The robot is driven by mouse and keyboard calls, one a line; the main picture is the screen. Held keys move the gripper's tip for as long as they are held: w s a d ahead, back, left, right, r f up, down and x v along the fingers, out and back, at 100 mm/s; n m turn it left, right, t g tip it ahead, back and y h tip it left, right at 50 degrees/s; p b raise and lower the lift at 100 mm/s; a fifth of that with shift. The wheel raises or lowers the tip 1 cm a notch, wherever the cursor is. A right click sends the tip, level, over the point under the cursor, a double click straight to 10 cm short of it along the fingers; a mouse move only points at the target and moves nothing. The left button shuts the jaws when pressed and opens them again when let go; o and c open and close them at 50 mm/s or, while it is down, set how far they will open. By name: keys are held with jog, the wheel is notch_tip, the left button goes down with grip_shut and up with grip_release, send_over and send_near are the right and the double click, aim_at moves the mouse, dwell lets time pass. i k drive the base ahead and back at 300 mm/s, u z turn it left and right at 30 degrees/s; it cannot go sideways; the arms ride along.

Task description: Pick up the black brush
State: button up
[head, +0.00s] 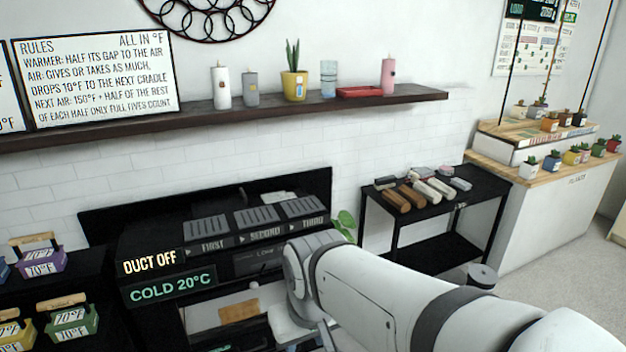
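Several brush-like blocks lie on the top of a black cart (483,199) at the right of the head view. They include brown ones (397,200), white ones (426,192), a grey one (460,184) and a dark one with a pale top (385,183) at the left end. I cannot tell for sure which is the black brush. My white arm reaches in from the bottom right. My gripper (308,335) is at the bottom middle, in front of the black machine and well left of the cart. Its fingers are mostly hidden and cut off by the frame edge.
A black machine (165,255) with "DUCT OFF" and "COLD 20°C" signs stands left of the cart. Labelled caddies (40,262) are at far left. A wall shelf (300,103) holds candles and a plant. A counter (548,215) with small pots stands right, with open floor before it.

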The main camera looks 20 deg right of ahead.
aim_at(389, 181)
jog(key=z, duration=0.7)
jog(key=k, duration=1.2)
jog(key=z, duration=1.7)
jog(key=i, duration=3.15)
jog(key=u, duration=1.05)
jog(key=i, duration=1.1)
jog(key=u, duration=1)
jog(key=i, duration=0.45)
jog(key=u, duration=0.3)
